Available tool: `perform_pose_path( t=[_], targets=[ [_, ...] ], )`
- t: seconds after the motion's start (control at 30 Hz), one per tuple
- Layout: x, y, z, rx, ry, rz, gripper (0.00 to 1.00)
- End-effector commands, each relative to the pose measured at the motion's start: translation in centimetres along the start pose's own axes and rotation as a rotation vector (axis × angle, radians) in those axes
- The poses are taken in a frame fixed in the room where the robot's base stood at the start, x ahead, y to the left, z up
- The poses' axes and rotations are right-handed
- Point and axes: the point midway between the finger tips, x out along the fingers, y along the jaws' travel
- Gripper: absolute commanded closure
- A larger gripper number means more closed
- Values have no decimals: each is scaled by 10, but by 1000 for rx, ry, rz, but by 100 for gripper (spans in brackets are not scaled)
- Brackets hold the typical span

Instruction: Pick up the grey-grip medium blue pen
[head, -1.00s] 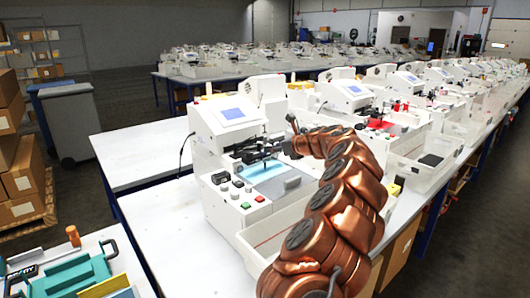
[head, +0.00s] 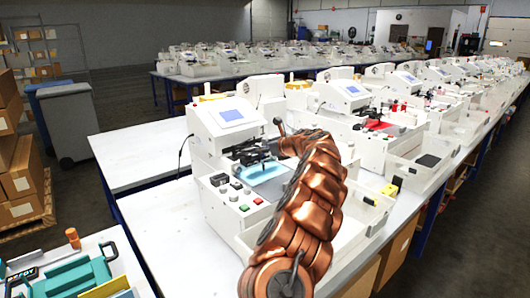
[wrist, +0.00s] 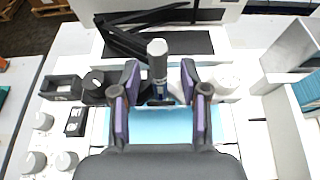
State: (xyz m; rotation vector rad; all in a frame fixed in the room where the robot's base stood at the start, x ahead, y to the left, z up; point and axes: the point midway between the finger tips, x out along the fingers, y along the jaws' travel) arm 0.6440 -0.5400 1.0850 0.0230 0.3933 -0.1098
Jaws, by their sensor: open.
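In the wrist view, a grey upright cylinder (wrist: 157,60), which looks like the grey-grip pen, stands between the two fingers of my gripper (wrist: 160,90). It has a lighter grey top and a darker grey lower part. A little blue shows low beside it; its lower end is hidden. My gripper is open, with a purple-padded finger on each side and gaps to the cylinder. In the head view my gripper (head: 256,157) is over the white plotter (head: 210,140), small and dark, and I cannot make out the pen there. A light blue sheet (wrist: 225,125) lies below.
Dark plotter parts (wrist: 185,40) lie just beyond the fingers. Knobs (wrist: 42,121) and dark switches (wrist: 75,122) are on the left of the panel. The white table (head: 150,215) has free room left of the plotter.

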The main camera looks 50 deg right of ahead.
Motion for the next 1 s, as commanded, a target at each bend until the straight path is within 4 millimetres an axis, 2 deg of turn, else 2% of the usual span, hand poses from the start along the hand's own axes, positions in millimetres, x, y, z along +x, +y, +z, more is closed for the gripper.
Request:
perform_pose_path(
  t=[0.4,0.83,1.0],
  targets=[
    [6,1,0,-1,0,1,56],
    [6,0,0,-1,0,0,99],
    [6,0,0,-1,0,0,100]
  ],
)
